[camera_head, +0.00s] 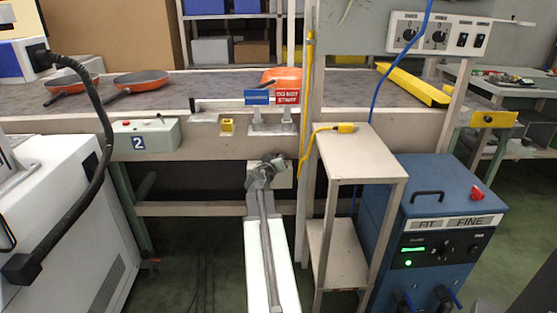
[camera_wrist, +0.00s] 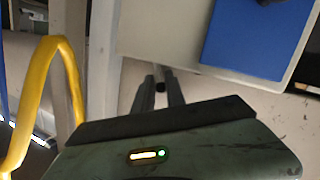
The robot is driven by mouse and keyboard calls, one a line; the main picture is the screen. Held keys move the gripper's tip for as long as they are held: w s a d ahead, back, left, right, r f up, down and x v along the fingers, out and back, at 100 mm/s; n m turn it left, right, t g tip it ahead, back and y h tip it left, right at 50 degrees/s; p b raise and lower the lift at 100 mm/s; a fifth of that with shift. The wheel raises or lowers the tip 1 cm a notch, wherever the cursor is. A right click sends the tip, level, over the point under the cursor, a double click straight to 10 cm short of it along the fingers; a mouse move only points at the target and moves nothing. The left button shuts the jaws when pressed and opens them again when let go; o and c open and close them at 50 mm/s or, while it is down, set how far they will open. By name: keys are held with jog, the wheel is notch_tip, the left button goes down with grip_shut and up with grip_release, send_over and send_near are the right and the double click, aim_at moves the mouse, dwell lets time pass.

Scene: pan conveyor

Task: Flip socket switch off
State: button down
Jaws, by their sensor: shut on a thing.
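My gripper (camera_head: 268,165) is at the front of the conveyor, below its edge and in front of a small pale box (camera_head: 284,176). In the wrist view, my gripper (camera_wrist: 160,88) has its fingers close together, shut on a small dark piece (camera_wrist: 160,87) between the tips. I cannot tell whether this piece is the socket switch. A pale panel (camera_wrist: 145,35) with a blue plate (camera_wrist: 255,38) is just beyond the fingertips. No socket switch shows clearly in the head view near the gripper, where my arm hides part of the pale box.
A yellow cable (camera_head: 304,160) hangs right of my gripper; a yellow loop (camera_wrist: 70,65) is close at left in the wrist view. A pale stand (camera_head: 360,150) and blue machine (camera_head: 430,220) stand right. A control panel (camera_head: 445,33) with dials and switches is upper right.

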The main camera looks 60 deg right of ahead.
jog(key=shift+w, duration=0.1)
jog(key=c, duration=1.7)
grip_release()
jog(key=shift+a, duration=0.1)
jog(key=p+v, duration=0.1)
jog(key=v, duration=0.6)
jog(key=shift+a, duration=0.35)
